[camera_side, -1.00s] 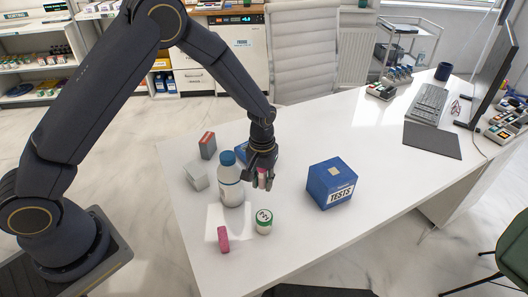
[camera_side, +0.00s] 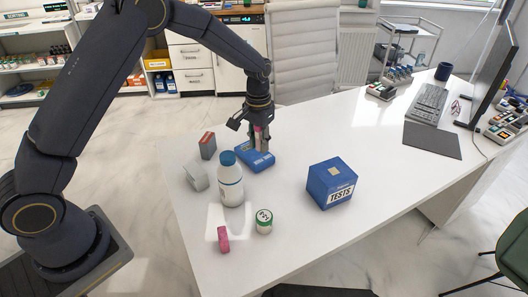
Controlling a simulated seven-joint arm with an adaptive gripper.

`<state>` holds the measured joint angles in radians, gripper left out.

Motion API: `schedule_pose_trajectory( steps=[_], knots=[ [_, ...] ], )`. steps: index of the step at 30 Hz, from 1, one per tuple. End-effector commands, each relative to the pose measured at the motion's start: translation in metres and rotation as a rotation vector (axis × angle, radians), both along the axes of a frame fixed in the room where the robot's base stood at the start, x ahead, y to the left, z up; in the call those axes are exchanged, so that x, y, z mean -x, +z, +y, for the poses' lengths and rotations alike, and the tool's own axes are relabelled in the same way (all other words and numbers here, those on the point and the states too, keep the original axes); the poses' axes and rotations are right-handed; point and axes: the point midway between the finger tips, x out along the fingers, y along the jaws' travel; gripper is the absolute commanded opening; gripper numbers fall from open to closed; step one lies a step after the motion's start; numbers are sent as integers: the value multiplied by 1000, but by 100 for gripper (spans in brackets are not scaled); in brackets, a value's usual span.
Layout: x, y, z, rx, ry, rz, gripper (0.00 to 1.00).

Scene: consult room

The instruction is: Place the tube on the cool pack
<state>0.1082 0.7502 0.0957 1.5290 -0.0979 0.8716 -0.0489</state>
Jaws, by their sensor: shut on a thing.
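My gripper (camera_side: 257,146) points down over the blue cool pack (camera_side: 262,164), behind the white bottle. It is shut on a small pink tube (camera_side: 257,134), held upright between the fingers. The fingers hide part of the tube and part of the pack. I cannot tell whether the tube's lower end touches the pack. The cool pack lies flat on the white desk.
A white bottle with a blue cap (camera_side: 230,185) stands just in front of the pack. The desk's right middle is clear.

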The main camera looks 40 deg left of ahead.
Motion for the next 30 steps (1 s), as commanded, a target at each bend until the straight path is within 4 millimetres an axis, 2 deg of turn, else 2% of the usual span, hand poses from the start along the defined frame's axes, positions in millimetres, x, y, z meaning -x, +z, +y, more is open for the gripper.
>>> schedule_pose_trajectory(
  steps=[1, 3, 6, 9, 15, 21, 26, 30],
  knots=[
    [-18, -2, 21, -2, 7, -5, 2],
    [-36, -4, 46, -4, 19, -11, 2],
    [-51, -11, 77, -8, 61, -18, 2],
    [-54, -20, 97, -10, 97, -17, 2],
    [-48, -48, 110, -9, 124, 1, 2],
    [-48, -83, 110, -10, 123, -2, 2],
    [-49, -96, 110, -10, 123, -3, 2],
    [-48, -116, 109, -9, 123, -2, 2]
  ],
)
